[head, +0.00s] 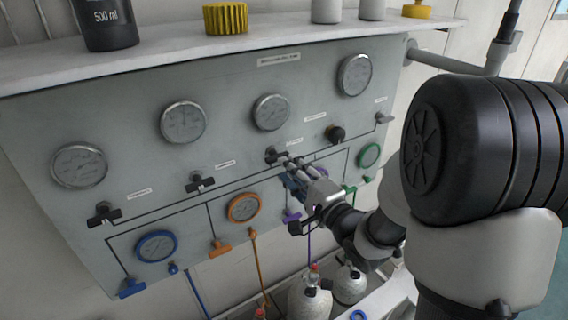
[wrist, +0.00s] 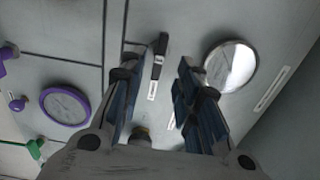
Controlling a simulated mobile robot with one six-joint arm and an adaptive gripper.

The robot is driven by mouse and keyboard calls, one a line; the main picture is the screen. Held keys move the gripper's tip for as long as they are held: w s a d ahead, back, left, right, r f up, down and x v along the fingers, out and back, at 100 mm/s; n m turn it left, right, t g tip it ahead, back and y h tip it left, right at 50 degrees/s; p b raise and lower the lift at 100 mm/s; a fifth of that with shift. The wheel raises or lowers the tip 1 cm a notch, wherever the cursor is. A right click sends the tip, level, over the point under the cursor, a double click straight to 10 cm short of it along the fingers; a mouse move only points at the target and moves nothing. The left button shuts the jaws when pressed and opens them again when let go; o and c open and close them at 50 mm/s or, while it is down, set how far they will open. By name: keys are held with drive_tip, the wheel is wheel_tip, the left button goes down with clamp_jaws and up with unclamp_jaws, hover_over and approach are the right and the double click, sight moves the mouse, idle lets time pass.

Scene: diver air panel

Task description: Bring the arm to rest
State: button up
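My gripper (head: 286,162) is in front of the grey panel (head: 125,125), its fingers pointing at a black valve handle (head: 271,155) below the third gauge. In the wrist view the two blue-padded fingers (wrist: 157,82) stand apart with nothing held between them.
Several round gauges (head: 183,121) and black handles sit on the panel, with blue, orange, purple and green valves lower down. A shelf (head: 150,57) above holds a dark beaker (head: 106,22) and a yellow cap (head: 225,17). Cylinders (head: 309,301) stand below. A grey pipe (head: 440,62) is at upper right.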

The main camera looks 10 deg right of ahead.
drive_tip(key=shift+s, duration=0.35)
drive_tip(key=s+f+n+g+h+b, duration=0.2)
drive_tip(key=s+f+n+g+b, duration=0.1)
drive_tip(key=s, duration=0.7)
drive_tip(key=s+a+f+n+g+h+b, duration=0.1)
drive_tip(key=s+f+n+g+b, duration=0.3)
drive_tip(key=s, duration=0.5)
drive_tip(key=s+f+n+g+h+b, duration=0.2)
drive_tip(key=s+f+n+g+b, duration=0.2)
drive_tip(key=s+n, duration=0.3)
drive_tip(key=s+f+g, duration=0.1)
drive_tip(key=s, duration=0.2)
drive_tip(key=shift+s+a+f+n+h, duration=0.15)
drive_tip(key=shift+s+a+n+h, duration=0.15)
drive_tip(key=shift+a, duration=0.1)
